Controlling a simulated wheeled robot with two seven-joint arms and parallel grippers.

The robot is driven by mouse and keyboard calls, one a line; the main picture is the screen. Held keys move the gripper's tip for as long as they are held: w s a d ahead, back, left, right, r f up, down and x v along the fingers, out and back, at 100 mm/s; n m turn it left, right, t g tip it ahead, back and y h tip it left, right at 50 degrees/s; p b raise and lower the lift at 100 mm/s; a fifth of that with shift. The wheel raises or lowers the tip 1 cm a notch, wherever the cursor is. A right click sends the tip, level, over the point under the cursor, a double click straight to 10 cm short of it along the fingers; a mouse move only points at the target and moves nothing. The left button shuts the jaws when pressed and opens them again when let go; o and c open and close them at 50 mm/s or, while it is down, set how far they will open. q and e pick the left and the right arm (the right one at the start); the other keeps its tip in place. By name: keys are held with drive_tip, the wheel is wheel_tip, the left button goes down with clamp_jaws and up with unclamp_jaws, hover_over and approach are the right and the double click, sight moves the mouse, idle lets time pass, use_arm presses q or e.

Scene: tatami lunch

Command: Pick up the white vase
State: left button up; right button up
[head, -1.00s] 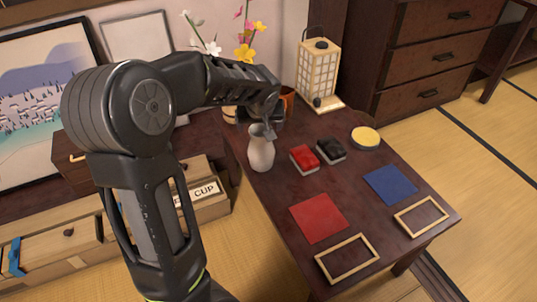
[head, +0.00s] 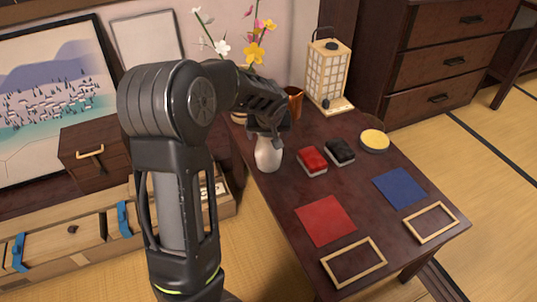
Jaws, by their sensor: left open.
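The white vase (head: 267,157) stands upright near the left edge of the dark wooden table (head: 285,205). My left gripper (head: 270,139) is open at the top of the vase, and its fingers overlap the neck in the picture. The vase's neck and mouth are mostly hidden behind the gripper. I cannot tell whether the fingers touch it. My right gripper is not in view.
Red (head: 312,160) and black (head: 340,151) boxes stand right of the vase, with a yellow-topped round dish (head: 374,141) beyond. A lantern (head: 327,75), a brown cup (head: 295,102) and flowers (head: 254,53) are behind. Red (head: 325,220) and blue (head: 399,187) squares lie in front.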

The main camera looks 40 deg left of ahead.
use_arm(q)
drive_tip(key=shift+w+a+f, duration=0.2)
drive_tip(key=shift+f, duration=0.2)
drive_tip(key=shift+c, duration=0.6)
drive_tip(key=shift+r, duration=0.1)
clamp_jaws()
idle(0.4)
